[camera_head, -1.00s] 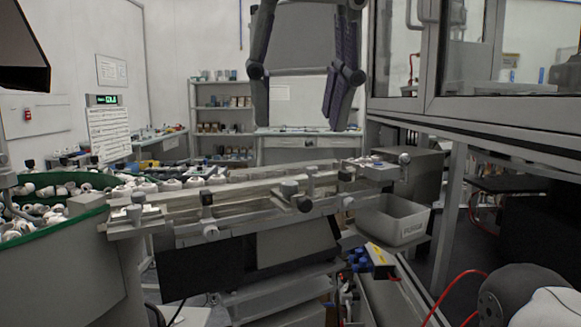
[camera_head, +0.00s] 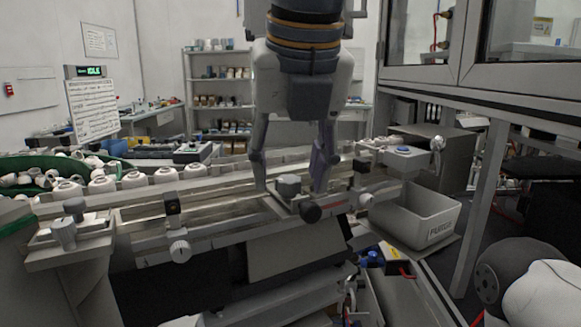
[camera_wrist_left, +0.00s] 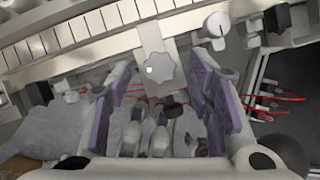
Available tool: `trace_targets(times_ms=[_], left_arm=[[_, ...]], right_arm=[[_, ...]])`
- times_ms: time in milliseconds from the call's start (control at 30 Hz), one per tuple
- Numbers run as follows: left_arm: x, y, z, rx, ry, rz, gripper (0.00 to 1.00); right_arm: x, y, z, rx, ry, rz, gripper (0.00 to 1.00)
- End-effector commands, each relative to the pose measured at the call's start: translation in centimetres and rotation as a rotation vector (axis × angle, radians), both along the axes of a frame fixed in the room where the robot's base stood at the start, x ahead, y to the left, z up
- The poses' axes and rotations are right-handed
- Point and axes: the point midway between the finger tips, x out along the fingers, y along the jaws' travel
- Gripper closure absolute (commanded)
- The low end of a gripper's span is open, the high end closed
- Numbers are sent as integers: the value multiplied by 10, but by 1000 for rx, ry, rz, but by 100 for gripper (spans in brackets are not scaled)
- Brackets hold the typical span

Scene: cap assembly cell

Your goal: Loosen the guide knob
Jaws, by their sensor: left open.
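The guide knob (camera_head: 289,184), a grey lobed knob, stands on a flat slide plate across the conveyor rail in the head view. It also shows in the left wrist view (camera_wrist_left: 160,68), just ahead of the fingertips. My left gripper (camera_head: 292,187) points down above the rail, fingers spread wide on either side of the knob. Contact with the knob does not show. My right gripper is out of view.
A black knob (camera_head: 311,213) projects from the rail front near the right finger. Another grey knob (camera_head: 64,233) stands on the left end bracket. A grey bin (camera_head: 413,217) sits right of the rail. White caps (camera_head: 103,182) line the belt, with a green-rimmed bowl (camera_head: 38,168) at left.

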Motion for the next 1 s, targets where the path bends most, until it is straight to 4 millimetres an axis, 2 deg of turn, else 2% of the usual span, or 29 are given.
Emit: trace_targets(times_ms=[267,300,500,767,1000], left_arm=[[1,1,-4,0,-2,0,53],[1,1,-4,0,-2,0,55],[1,0,-4,0,-2,0,100],[1,0,-3,1,-1,17,100],[2,-1,-3,3,-3,129,100]], right_arm=[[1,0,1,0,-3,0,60],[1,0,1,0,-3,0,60],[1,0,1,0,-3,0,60],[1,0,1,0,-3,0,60],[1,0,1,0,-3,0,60]])
